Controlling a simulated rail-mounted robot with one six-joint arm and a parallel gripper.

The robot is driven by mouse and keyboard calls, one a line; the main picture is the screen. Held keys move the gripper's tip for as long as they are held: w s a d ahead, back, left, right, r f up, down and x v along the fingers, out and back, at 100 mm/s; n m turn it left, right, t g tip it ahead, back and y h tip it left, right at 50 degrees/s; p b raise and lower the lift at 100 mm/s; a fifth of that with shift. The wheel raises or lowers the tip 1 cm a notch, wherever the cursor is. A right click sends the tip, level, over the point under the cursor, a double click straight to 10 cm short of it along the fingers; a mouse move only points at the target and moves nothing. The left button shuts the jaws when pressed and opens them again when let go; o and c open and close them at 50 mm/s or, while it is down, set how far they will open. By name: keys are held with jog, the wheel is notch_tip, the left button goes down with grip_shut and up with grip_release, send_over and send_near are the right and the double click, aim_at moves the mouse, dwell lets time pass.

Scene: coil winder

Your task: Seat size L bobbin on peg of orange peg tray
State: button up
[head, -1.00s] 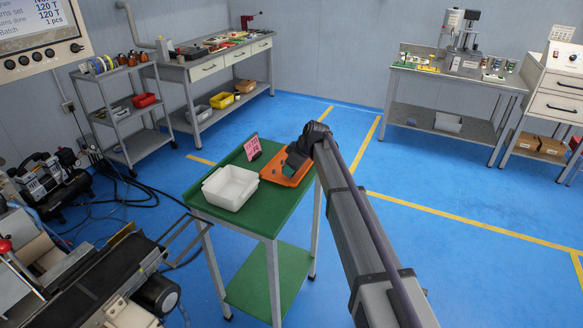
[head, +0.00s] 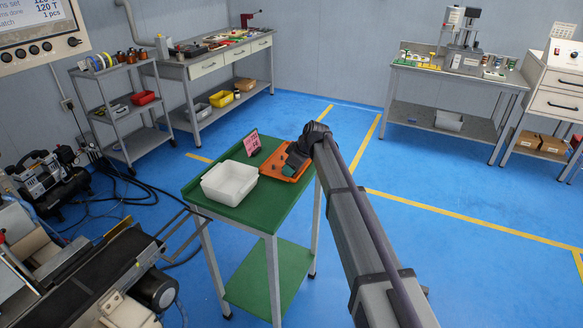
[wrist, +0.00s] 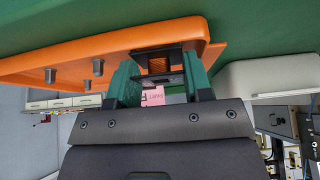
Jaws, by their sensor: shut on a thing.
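My gripper (wrist: 162,76) is shut on a bobbin (wrist: 159,64) with black flanges and a copper-coloured winding, held between its green fingers. The bobbin's size mark is not readable. The orange peg tray (wrist: 30,70) lies close by in the wrist view, with grey pegs (wrist: 98,67) to the left of the bobbin. I cannot tell whether the bobbin touches the tray or a peg. In the head view my gripper (head: 293,160) is over the orange tray (head: 271,166), and my arm hides part of the tray.
The tray is on a green-topped trolley (head: 237,215). A white bin (head: 229,184) stands left of the tray, and a pink sign (head: 251,142) stands behind them. The floor right of the trolley is clear.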

jog(key=o, duration=0.9)
jog(key=shift+c, duration=0.2)
jog(key=shift+r, duration=0.1)
jog(key=p+v, duration=0.9)
jog(key=v, duration=0.1)
jog(key=shift+d+r+p, duration=0.2)
jog(key=shift+r+p, duration=0.1)
